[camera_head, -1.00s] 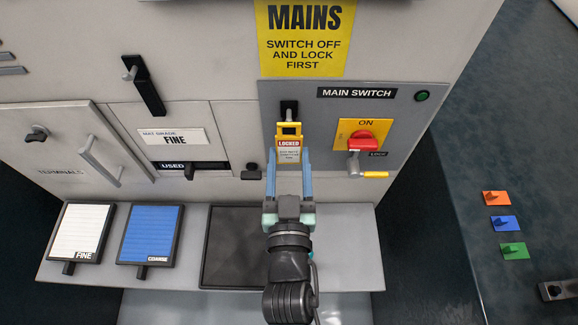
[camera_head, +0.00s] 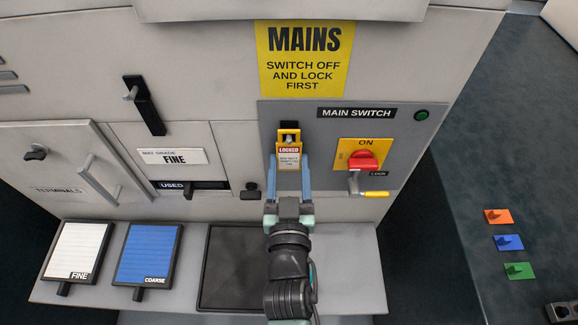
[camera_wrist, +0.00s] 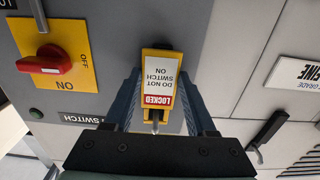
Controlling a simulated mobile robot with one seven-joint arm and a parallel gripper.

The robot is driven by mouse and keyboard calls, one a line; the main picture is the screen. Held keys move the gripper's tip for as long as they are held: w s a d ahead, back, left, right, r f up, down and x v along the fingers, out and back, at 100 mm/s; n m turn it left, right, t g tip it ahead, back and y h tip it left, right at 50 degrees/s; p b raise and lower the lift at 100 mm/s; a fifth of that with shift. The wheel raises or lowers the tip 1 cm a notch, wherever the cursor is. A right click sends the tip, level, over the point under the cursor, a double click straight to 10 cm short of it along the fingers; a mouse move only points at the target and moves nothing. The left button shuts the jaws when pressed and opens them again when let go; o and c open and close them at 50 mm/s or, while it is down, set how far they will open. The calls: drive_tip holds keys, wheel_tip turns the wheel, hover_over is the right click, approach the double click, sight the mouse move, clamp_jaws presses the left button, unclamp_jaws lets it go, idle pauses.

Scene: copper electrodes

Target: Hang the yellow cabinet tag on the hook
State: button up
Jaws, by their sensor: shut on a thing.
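The yellow cabinet tag (camera_head: 289,157) carries a red LOCKED band and a white text panel. It is upright in front of the grey switch panel. My gripper (camera_head: 289,178) is shut on it, with one blue finger at each side. The wrist view shows the tag (camera_wrist: 158,85) upside down between my fingers. The hook's black plate (camera_head: 289,126) shows just above and behind the tag, largely covered by it. A small metal peg (camera_wrist: 155,119) shows by the tag's LOCKED end in the wrist view. I cannot tell whether the peg passes through the tag's opening.
A black knob (camera_head: 250,191) juts out at left. Below, a shelf holds a white pad (camera_head: 76,248), a blue pad (camera_head: 149,252) and an empty dark tray (camera_head: 219,302).

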idle(0.4)
drive_tip(key=o, duration=1.1)
drive_tip(key=shift+c, duration=0.2)
drive_tip(key=shift+s+f, duration=0.1)
drive_tip(key=shift+s, duration=0.4)
drive_tip(key=s+b, duration=0.4)
drive_tip(key=s, duration=0.8)
